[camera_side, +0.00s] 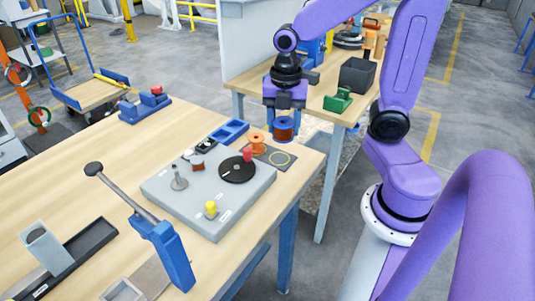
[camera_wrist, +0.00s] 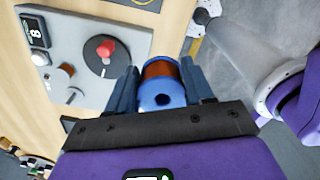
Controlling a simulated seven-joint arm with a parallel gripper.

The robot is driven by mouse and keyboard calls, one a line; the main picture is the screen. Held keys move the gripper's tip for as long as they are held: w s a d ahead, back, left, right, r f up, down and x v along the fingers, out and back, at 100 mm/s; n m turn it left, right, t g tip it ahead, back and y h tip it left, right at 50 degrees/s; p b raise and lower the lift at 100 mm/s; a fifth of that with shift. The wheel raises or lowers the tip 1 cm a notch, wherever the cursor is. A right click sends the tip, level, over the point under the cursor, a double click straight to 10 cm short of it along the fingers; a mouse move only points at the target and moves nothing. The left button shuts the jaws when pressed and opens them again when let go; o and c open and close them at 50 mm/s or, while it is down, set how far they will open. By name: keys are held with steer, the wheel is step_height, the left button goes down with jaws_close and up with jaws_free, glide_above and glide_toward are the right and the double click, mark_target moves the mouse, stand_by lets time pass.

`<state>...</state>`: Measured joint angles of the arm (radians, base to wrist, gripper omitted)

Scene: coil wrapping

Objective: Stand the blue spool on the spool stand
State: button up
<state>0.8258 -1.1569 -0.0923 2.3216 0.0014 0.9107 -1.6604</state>
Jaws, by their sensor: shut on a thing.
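The blue spool (camera_side: 283,129) has blue flanges and copper-brown wire. My gripper (camera_side: 284,109) is shut on it and holds it upright in the air, near the table's right edge. In the wrist view the spool (camera_wrist: 160,90) sits between both fingers, with its blue flange and centre hole facing the camera. Nothing is seen on the post.
The grey panel (camera_side: 222,212) also carries a black disc (camera_side: 237,169) with a red knob, a small copper coil (camera_side: 197,163) and a yellow knob (camera_side: 210,208). A long lever (camera_side: 131,192) rises in front.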

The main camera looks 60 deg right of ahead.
steer(key=s+d+f+n, duration=0.15)
steer(key=s+d, duration=0.25)
steer(key=s, duration=0.4)
glide_above(280, 156)
steer(key=f, duration=0.9)
steer(key=shift+s+a+f, duration=0.1)
steer(key=shift+s+f, duration=0.1)
steer(key=shift+s, duration=0.05)
steer(key=shift+w+f, duration=0.3)
steer(key=shift+f, duration=1.6)
steer(key=shift+f, duration=0.2)
steer(key=o, duration=1)
steer(key=shift+o, duration=0.2)
steer(key=shift+r, duration=0.1)
